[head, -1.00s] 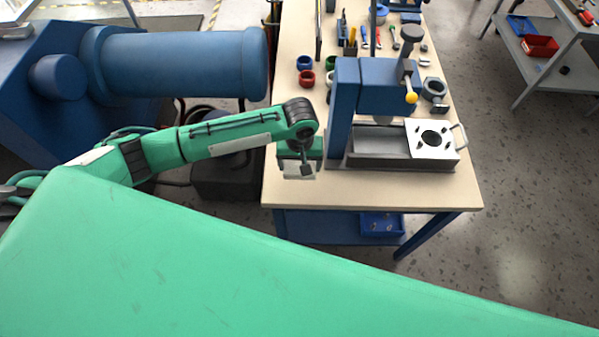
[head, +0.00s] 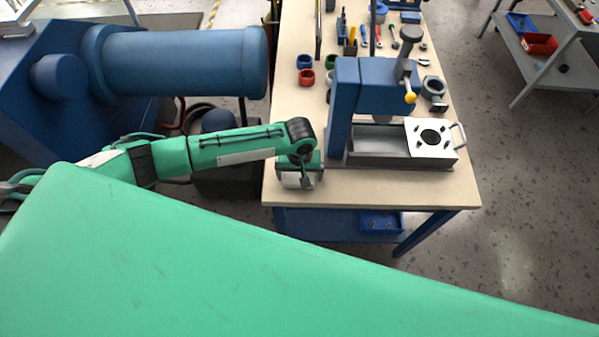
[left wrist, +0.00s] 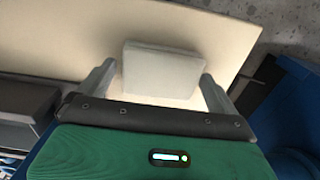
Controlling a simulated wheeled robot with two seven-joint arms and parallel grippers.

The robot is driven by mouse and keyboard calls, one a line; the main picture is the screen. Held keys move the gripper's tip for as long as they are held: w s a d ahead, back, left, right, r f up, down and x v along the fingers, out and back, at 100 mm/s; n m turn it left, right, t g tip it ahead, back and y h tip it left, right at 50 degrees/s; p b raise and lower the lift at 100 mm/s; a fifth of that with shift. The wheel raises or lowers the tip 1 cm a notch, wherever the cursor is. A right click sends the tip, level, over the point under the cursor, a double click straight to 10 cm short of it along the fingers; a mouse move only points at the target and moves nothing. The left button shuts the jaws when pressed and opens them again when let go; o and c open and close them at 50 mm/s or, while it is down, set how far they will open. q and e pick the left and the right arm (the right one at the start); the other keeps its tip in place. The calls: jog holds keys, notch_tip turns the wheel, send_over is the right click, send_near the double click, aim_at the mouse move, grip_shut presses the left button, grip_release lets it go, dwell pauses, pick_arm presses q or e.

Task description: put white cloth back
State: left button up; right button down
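The white cloth (left wrist: 160,74) is a flat, folded, block-like piece between the two fingers of my left gripper (left wrist: 160,72) in the left wrist view. The fingers stand wide apart, one at each side edge of the cloth. Any gaps are very small, and I cannot tell whether the fingers press on it. In the head view the left gripper (head: 299,178) points down at the near left corner of the workbench, with the cloth (head: 291,181) partly hidden under it. I cannot tell if the cloth rests on the bench top. My right gripper is not in view.
The workbench (head: 380,191) has a bare near strip. A blue press (head: 345,105) with a grey tray and a white holed plate (head: 432,138) stands right of the gripper. Red (head: 306,77) and blue rings and several tools lie behind. A large blue pipe (head: 185,65) is at left.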

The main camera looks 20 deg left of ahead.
aim_at(300, 176)
pick_arm(q)
jog(key=shift+r, duration=0.3)
notch_tip(300, 176, up, 12)
jog(key=b, duration=0.2)
jog(key=shift+f, duration=0.15)
jog(key=shift+d, duration=0.1)
dwell(0.4)
